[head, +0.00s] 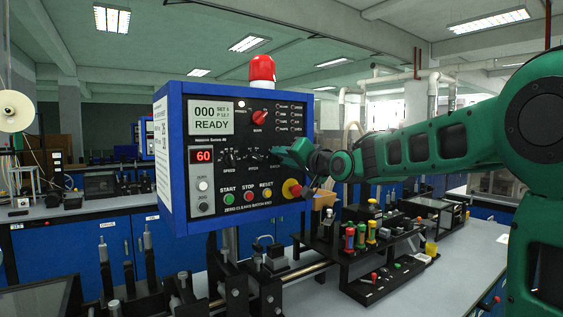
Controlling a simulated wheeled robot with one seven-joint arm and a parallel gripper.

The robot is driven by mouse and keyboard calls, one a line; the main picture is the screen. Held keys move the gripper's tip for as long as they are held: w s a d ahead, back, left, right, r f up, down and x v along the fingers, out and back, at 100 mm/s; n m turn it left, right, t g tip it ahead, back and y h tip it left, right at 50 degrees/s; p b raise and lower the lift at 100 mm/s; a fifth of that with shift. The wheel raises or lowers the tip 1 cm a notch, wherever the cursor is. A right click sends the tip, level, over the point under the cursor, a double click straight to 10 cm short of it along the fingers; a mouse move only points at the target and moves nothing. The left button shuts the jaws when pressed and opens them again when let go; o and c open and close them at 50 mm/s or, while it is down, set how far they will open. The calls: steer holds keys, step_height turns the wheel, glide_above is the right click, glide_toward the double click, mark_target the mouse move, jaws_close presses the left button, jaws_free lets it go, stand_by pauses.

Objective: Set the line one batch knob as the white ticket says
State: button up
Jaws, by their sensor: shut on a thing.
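The blue control box with a black front panel (215,178) stands left of centre. Its screen (211,118) shows 000 and READY, and a red display (203,156) reads 60. A row of small black knobs (230,156) crosses the panel; their labels are too small to read surely. My green gripper (284,156) is at the right end of this row, shut on what seems to be the rightmost knob, which it mostly hides. A white paper (161,153) with print on the box's left side may be the ticket; its words are unreadable.
A red knob (260,118) sits above the row. Green, red and yellow buttons (248,196) and a red-and-yellow stop button (291,188) lie below my gripper. A black rack with coloured handles (361,236) stands on the bench at right.

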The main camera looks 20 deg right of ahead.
steer(key=o, duration=1.1)
steer(key=shift+d+f, duration=0.1)
steer(key=shift+d, duration=0.25)
steer(key=shift+c, duration=0.2)
steer(key=shift+a, duration=0.15)
steer(key=v, duration=1)
steer(key=shift+s, duration=0.3)
